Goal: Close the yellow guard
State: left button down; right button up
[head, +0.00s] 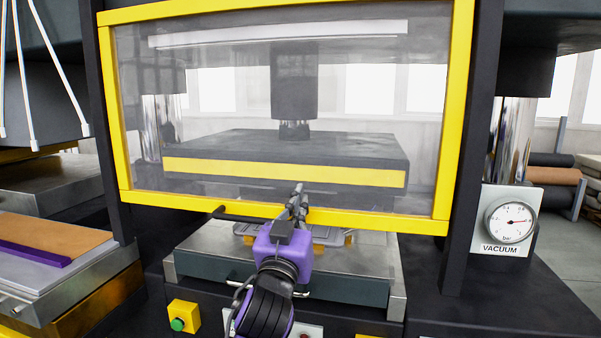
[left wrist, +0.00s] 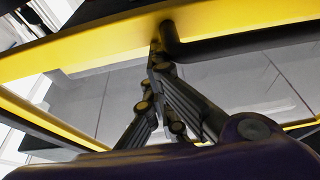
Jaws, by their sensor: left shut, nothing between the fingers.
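The yellow guard (head: 160,201) is a yellow frame around a clear pane in the head view. Its lower rail hangs above the press bed, with a gap under it. A black bar handle (head: 238,215) shows at the lower rail, partly hidden behind my gripper. My left gripper (head: 298,190) is shut and empty, its fingertips in front of the lower rail. In the left wrist view, the shut fingertips (left wrist: 157,50) are close to the handle (left wrist: 240,46) and the yellow rail (left wrist: 100,40); I cannot tell if they touch. My right gripper is not in view.
The grey press bed (head: 200,245) lies below the guard. A dark post (head: 468,150) stands right of the guard, beside a vacuum gauge (head: 510,221). A yellow box with a green button (head: 184,315) is at the front. A brown-topped board (head: 45,238) lies at left.

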pick_arm(q)
notch_tip(320, 180, down, 13)
jog(key=b, duration=0.3)
jog(key=shift+w+r+b, duration=0.15)
jog(key=shift+r+b, duration=0.05)
jog(key=shift+b, duration=0.1)
jog(key=shift+r, duration=0.1)
